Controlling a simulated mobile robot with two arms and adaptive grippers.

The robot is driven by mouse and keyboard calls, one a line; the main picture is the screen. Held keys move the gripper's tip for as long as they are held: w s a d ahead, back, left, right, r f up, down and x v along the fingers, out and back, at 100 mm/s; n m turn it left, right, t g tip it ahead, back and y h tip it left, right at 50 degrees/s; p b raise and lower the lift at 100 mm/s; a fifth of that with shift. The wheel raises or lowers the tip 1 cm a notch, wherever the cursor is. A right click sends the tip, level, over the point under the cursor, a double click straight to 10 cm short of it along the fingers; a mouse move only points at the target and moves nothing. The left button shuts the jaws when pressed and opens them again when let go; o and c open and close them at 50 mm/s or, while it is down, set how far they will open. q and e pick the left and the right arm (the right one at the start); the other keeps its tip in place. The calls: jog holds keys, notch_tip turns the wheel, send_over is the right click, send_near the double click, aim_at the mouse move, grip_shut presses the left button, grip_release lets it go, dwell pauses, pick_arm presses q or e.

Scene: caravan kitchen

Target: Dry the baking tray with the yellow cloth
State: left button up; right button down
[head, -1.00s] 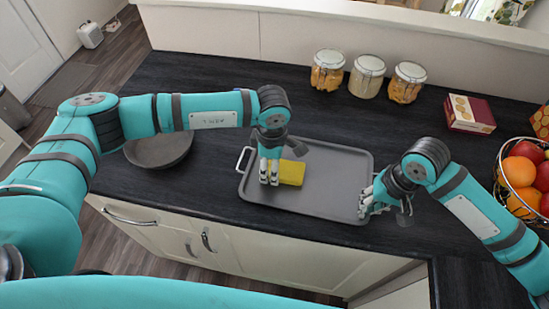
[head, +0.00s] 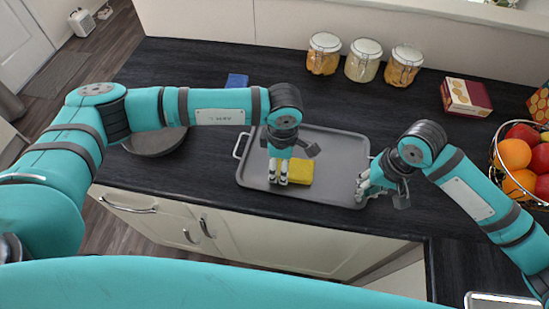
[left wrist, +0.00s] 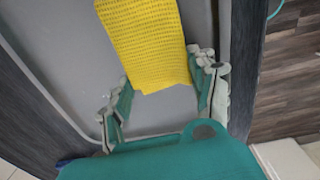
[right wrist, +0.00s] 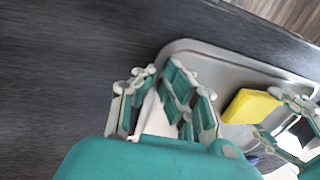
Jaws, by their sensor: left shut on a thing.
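The grey baking tray (head: 330,185) lies flat on the dark worktop. The yellow cloth (head: 300,174) is on its left half; it shows as a textured yellow block in the left wrist view (left wrist: 148,40). My left gripper (head: 278,182) is shut on the cloth's near left side, low over the tray. My right gripper (head: 366,188) is at the tray's right end, its fingers on either side of the pale handle (right wrist: 150,112) in the right wrist view. Whether they grip it I cannot tell. The left handle (head: 238,145) is free.
A dark bowl (head: 155,142) sits left, partly behind my left arm. A blue item (head: 236,80) lies behind that arm. Several jars (head: 363,62) and a red box (head: 466,97) stand at the back. A wire fruit basket (head: 522,170) is right. The worktop behind the tray is clear.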

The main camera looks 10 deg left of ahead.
pick_arm(q)
jog(key=shift+s+d, duration=0.25)
jog(key=shift+d, duration=0.4)
jog(key=shift+s+d, duration=0.2)
jog(key=shift+d, duration=0.4)
pick_arm(e)
jog(key=shift+w, duration=0.1)
pick_arm(q)
jog(key=shift+w+d, duration=0.1)
jog(key=shift+w, duration=2.3)
jog(key=shift+r, duration=3.15)
jog(key=shift+r, duration=0.1)
notch_tip(320, 180, up, 6)
send_over(294, 153)
jog(key=s, duration=0.2)
jog(key=shift+w, duration=0.15)
pick_arm(e)
jog(key=c, duration=1.4)
grip_release()
jog(key=shift+r, duration=0.1)
notch_tip(294, 153, up, 12)
jog(key=d, duration=0.2)
